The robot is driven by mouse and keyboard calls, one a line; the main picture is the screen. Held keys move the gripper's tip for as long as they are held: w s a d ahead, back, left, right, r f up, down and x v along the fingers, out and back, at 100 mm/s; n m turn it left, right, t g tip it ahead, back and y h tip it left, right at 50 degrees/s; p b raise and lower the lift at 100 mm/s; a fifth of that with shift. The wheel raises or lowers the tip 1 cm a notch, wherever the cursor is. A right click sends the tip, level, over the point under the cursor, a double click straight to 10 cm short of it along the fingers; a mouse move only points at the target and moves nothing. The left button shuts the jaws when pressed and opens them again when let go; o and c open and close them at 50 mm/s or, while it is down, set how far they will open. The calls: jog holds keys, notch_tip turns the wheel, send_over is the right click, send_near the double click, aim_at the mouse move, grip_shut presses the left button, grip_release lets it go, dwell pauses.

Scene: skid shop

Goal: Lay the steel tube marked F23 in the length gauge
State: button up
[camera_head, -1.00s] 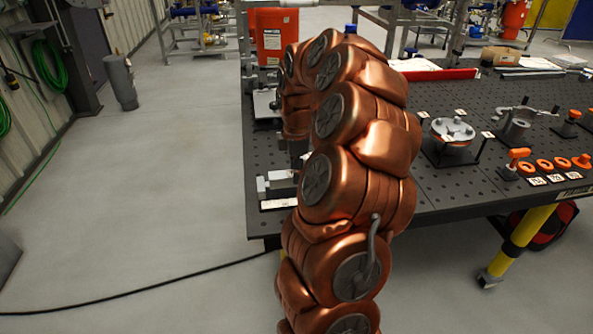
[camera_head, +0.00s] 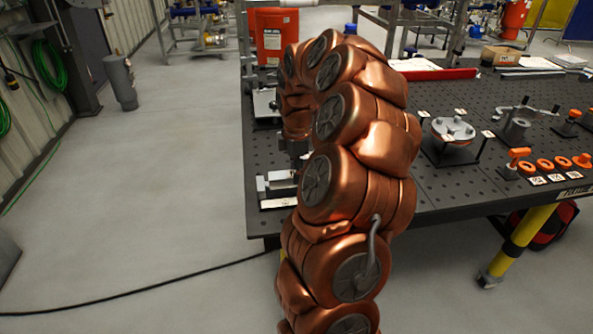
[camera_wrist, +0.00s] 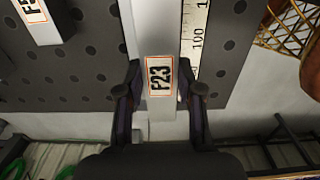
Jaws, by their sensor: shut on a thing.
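In the wrist view, my gripper (camera_wrist: 160,92) is shut on the steel tube marked F23 (camera_wrist: 161,108), with one finger on each side of the F23 label. The tube is pale grey and runs up and down the picture. A white ruler scale (camera_wrist: 195,30) with black numbers, apparently part of the length gauge, runs alongside just right of the tube. I cannot tell whether the tube touches the gauge or is above it. In the head view, my copper arm hides the gripper and the tube.
Another labelled pale piece (camera_wrist: 38,18) lies at the wrist view's upper left. The black perforated table (camera_head: 450,205) carries a flanged round fixture (camera_head: 452,132), clamps and orange parts (camera_head: 545,165) at right. A metal fixture (camera_head: 278,182) stands at the near left corner.

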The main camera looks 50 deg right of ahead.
jog(key=shift+f+b, duration=0.65)
jog(key=shift+f, duration=0.6)
dwell(0.4)
jog(key=o, duration=1.4)
jog(key=shift+o, duration=0.2)
jog(key=shift+r, duration=0.15)
jog(key=shift+r+p, duration=1.15)
jog(key=shift+r, duration=2.2)
